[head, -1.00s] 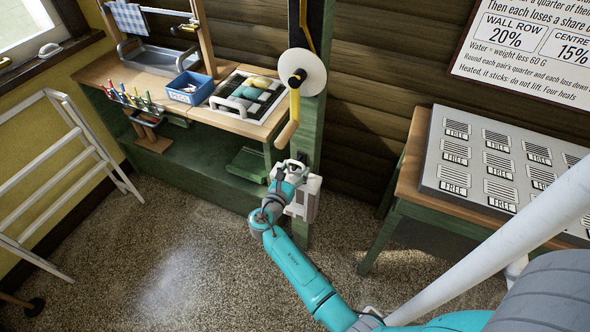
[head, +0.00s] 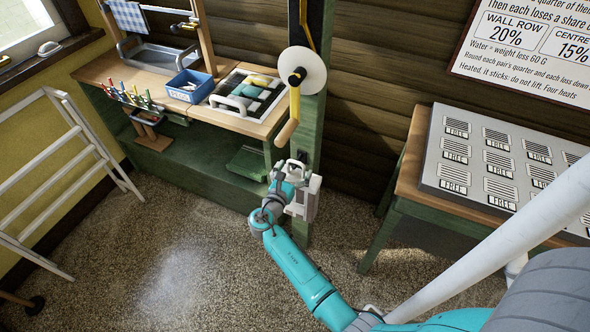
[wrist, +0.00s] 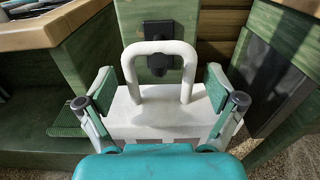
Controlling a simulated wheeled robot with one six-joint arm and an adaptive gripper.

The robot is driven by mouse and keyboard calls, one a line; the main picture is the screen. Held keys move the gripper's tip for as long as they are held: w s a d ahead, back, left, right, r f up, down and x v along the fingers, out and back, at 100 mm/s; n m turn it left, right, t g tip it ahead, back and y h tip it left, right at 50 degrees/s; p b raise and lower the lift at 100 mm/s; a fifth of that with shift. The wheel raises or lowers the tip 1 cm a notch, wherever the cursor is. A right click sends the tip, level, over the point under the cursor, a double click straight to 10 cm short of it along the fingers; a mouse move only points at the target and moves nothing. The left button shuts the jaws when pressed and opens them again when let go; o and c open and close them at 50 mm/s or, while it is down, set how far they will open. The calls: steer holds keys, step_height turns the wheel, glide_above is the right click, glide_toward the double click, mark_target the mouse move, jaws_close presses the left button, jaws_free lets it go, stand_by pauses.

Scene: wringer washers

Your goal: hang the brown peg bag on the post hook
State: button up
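My gripper (wrist: 160,100) is shut on a pale, boxy thing (wrist: 150,122) with a rigid white loop handle (wrist: 160,46) on top; its fingers press both sides. It looks off-white, and I see no brown bag. In the head view the same pale thing (head: 304,200) hangs upright close to the green post (head: 311,130). In the wrist view a black hook plate with a knob (wrist: 158,66) is on the post. The knob shows inside the loop's opening, just under its top bar. I cannot tell whether the loop is over the knob or in front of it.
A crank wheel (head: 301,73) with a wooden handle (head: 287,133) sits above on the post. A workbench (head: 100,68) with a blue bin (head: 190,88) stands left. A table (head: 402,185) with a grey panel (head: 470,150) stands right. A white rack (head: 65,150) stands far left.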

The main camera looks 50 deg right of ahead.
stand_by(0.3)
steer(key=v, duration=1.2)
steer(key=s+a+f+m+t+y, duration=0.2)
steer(key=s+f+y, duration=0.4)
steer(key=s+f, duration=0.35)
steer(key=s+a+f+m+t+y, duration=0.2)
steer(key=s+a+m+y, duration=0.4)
steer(key=s, duration=0.6)
steer(key=s+a+r+m+t+y, duration=0.2)
steer(key=s+a+r+m+y, duration=0.2)
steer(key=s+a+r+m, duration=0.4)
steer(key=s+r+m+t, duration=0.1)
steer(key=s+r+m, duration=0.2)
steer(key=r, duration=0.5)
steer(key=s+r+m+t, duration=0.2)
steer(key=s+r+m, duration=0.1)
steer(key=r, duration=0.4)
steer(key=shift+s+a+r+y, duration=0.15)
steer(key=shift+s+r+y, duration=0.25)
steer(key=shift+s, duration=0.5)
